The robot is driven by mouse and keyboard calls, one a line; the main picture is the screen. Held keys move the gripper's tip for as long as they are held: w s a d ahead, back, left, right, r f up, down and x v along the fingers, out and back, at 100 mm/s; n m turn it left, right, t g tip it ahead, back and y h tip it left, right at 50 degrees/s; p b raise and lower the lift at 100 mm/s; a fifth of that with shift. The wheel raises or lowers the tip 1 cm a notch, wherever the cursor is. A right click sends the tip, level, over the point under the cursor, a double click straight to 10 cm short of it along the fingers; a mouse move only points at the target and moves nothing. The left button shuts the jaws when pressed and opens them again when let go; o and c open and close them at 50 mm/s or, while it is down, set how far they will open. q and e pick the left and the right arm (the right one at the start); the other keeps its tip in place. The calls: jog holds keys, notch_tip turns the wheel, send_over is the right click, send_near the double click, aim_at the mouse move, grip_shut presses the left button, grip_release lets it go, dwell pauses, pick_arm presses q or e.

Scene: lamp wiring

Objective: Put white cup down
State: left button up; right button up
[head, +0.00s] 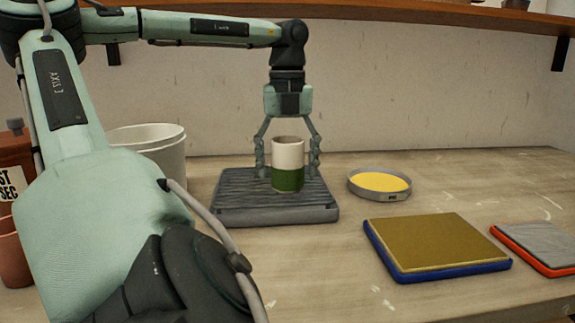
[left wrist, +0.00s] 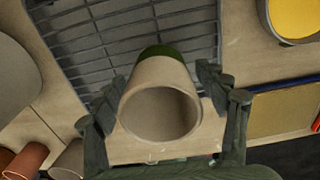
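The white cup (head: 288,153) has a green lower half and stands upright on a dark grey ribbed tray (head: 232,205). In the left wrist view the cup (left wrist: 160,105) shows its open rim toward the camera, with its green base against the ribbed tray (left wrist: 90,35). My left gripper (head: 288,160) points down from above, one finger on each side of the cup. The fingers are open, with narrow gaps between them and the cup. They also show in the left wrist view (left wrist: 160,88). My right gripper is not in view.
A round dish with a yellow inside (head: 380,184) lies right of the tray. A blue-edged pad (head: 436,245) and a red-edged grey pad (head: 540,247) lie front right. A white bucket (head: 150,142) stands left, behind my arm. A shelf (head: 400,14) runs above.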

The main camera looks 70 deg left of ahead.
pick_arm(q)
jog(key=shift+r, duration=0.15)
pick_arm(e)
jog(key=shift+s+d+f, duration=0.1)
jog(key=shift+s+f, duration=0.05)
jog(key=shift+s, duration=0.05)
pick_arm(q)
jog(key=shift+r+p, duration=0.2)
jog(key=shift+p, duration=0.15)
notch_tip(320, 180, up, 12)
jog(key=shift+f, duration=0.15)
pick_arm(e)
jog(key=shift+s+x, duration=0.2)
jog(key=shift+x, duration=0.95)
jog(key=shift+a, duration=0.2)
